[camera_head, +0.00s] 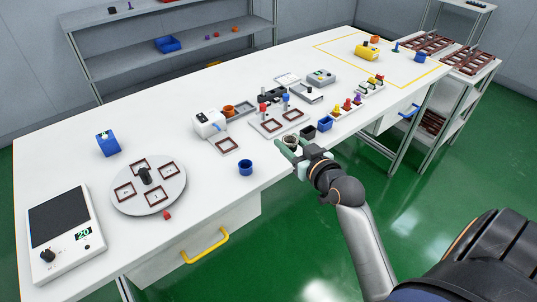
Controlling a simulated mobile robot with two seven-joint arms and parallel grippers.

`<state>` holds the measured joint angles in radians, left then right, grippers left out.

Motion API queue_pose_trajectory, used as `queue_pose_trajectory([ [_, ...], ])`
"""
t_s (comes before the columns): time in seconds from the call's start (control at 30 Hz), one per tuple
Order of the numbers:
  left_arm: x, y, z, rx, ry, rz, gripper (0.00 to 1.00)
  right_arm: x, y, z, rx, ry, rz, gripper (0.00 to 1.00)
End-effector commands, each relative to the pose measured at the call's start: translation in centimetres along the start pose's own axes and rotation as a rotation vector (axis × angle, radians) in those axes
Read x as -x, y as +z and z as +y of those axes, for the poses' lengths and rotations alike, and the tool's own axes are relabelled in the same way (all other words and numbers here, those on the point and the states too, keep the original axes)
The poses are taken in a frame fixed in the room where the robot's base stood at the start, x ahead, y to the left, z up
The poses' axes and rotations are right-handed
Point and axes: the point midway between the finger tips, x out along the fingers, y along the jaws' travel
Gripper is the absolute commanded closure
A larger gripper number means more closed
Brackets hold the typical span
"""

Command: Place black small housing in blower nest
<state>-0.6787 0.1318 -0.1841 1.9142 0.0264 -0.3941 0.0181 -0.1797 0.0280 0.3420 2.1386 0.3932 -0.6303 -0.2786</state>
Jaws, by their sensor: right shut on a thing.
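My right gripper (292,152) is at the front edge of the white table, near its middle. It is shut on a small round dark piece with a pale rim (291,141), which looks like the black small housing; the fingers partly hide it. I cannot tell whether it touches the table. A white boxy unit (205,125), possibly the blower, stands to the left and farther back. A brown square frame on a grey plate (224,145) lies in front of it; it may be the nest. My left gripper is not in view.
A blue cup (246,168) stands left of my right gripper. Dark and blue bins (325,124) sit close to its right. A grey fixture with two brown frames (280,122) lies behind it. A round turntable (148,185) and a scale (62,235) are at left.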

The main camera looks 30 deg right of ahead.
Motion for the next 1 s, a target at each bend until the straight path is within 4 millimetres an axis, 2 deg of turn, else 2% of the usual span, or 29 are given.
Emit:
queue_pose_trajectory([
  [0.03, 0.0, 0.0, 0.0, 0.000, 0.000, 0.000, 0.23, -1.4, 0.2, -0.3, -0.004, 0.000, 0.002, 1.00],
  [0.17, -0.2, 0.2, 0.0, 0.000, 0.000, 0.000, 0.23, -4.5, 1.2, -0.9, -0.002, -0.001, 0.000, 1.00],
  [0.2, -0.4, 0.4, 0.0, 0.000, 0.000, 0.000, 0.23, -5.2, 2.2, -0.9, -0.001, 0.000, -0.004, 1.00],
  [0.4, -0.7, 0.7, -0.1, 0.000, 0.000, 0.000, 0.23, -7.9, 4.3, -1.4, 0.000, 0.000, -0.001, 1.00],
  [0.57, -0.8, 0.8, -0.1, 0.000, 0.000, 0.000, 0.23, -8.7, 4.9, -1.5, 0.002, 0.000, 0.001, 1.00],
  [0.7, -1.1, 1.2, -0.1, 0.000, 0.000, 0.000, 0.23, -10.0, 6.1, -1.7, 0.000, 0.000, -0.001, 1.00],
  [0.83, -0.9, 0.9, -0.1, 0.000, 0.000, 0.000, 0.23, -10.2, 7.9, -1.7, 0.003, 0.000, -0.004, 1.00],
  [1.0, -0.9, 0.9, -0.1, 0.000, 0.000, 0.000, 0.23, -10.3, 8.4, -1.6, 0.002, 0.001, 0.000, 1.00],
])
